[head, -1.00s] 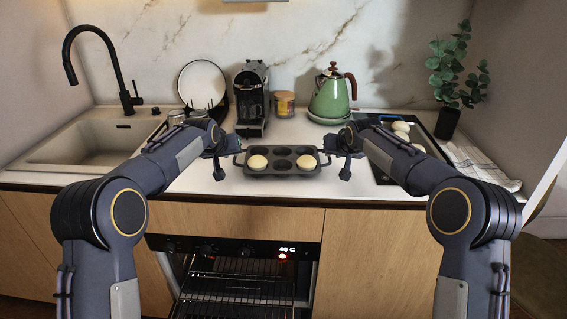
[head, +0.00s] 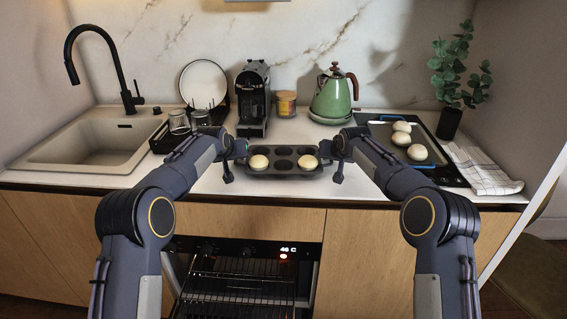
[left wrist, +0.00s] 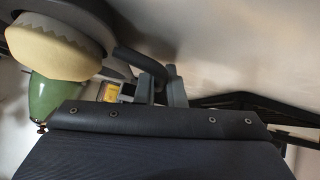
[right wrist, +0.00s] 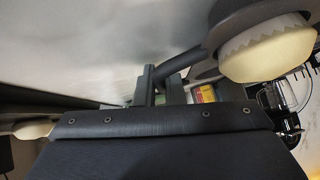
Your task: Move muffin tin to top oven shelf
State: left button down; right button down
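The dark muffin tin (head: 283,172) rests on the counter in the head view, with a pale muffin in two of its cups and the other cups empty. My left gripper (head: 234,161) is at its left handle; in the left wrist view the fingers (left wrist: 164,90) stand close together with the handle (left wrist: 138,62) between them. My right gripper (head: 331,160) is at the right handle; the right wrist view shows its fingers (right wrist: 160,86) close about the handle (right wrist: 178,62). The oven (head: 235,270) below is open, with wire shelves (head: 240,288) visible and its display lit.
A coffee machine (head: 252,100), jar (head: 286,103) and green kettle (head: 331,98) stand behind the tin. A sink (head: 85,150) and dish rack lie left. A hob with several pale round items (head: 416,152) and a striped towel (head: 487,170) lie right.

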pick_arm(q)
jog(key=shift+r, duration=0.2)
pick_arm(e)
jog(key=shift+r, duration=0.2)
